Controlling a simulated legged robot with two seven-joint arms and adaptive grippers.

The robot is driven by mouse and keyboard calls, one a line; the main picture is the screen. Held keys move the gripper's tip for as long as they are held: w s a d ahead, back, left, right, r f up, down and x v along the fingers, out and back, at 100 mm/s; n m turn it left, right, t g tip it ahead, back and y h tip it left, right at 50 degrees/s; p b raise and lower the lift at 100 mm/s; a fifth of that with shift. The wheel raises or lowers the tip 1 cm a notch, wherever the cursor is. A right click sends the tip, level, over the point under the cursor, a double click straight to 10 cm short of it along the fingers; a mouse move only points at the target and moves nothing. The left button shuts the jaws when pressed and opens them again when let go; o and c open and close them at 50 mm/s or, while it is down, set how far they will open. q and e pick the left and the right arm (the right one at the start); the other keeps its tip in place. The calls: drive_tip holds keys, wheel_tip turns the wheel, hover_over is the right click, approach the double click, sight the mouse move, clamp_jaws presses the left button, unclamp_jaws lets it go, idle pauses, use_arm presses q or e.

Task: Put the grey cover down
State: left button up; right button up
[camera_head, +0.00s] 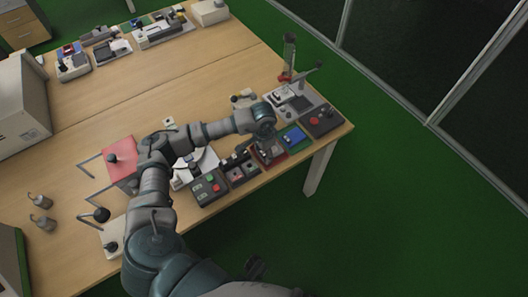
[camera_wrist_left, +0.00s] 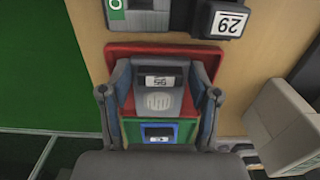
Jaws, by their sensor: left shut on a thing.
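The grey cover (camera_wrist_left: 158,98) is between the fingers of my left gripper (camera_wrist_left: 161,80) in the wrist view. It has a small numbered label that reads upside down. My left gripper is shut on it, with a finger on each side. A red tray-like base (camera_wrist_left: 150,49) shows under and around the cover; I cannot tell whether the cover touches it. In the head view my left gripper (camera_head: 268,148) is over the red base (camera_head: 270,158) near the table's front right edge, and it mostly hides the cover. My right gripper is not in view.
A blue unit (camera_head: 293,137) and a dark box with a red button (camera_head: 322,121) stand to the right. A dark button box (camera_head: 210,187) stands to the left. A lever device (camera_head: 297,98) is behind. The table's middle (camera_head: 150,90) is clear.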

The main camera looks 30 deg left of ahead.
use_arm(q)
drive_tip(key=o, duration=1.1)
drive_tip(key=shift+a, duration=0.3)
drive_tip(key=shift+o, duration=0.2)
drive_tip(key=shift+a+f, duration=0.1)
drive_tip(key=shift+a, duration=0.05)
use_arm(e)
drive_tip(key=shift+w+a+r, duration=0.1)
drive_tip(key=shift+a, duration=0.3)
use_arm(q)
drive_tip(key=shift+d+r, duration=0.25)
drive_tip(key=shift+r, duration=0.15)
wheel_tip(320, 180, up, 7)
drive_tip(key=shift+p, duration=0.55)
wheel_tip(320, 180, up, 4)
drive_tip(key=shift+r, duration=0.2)
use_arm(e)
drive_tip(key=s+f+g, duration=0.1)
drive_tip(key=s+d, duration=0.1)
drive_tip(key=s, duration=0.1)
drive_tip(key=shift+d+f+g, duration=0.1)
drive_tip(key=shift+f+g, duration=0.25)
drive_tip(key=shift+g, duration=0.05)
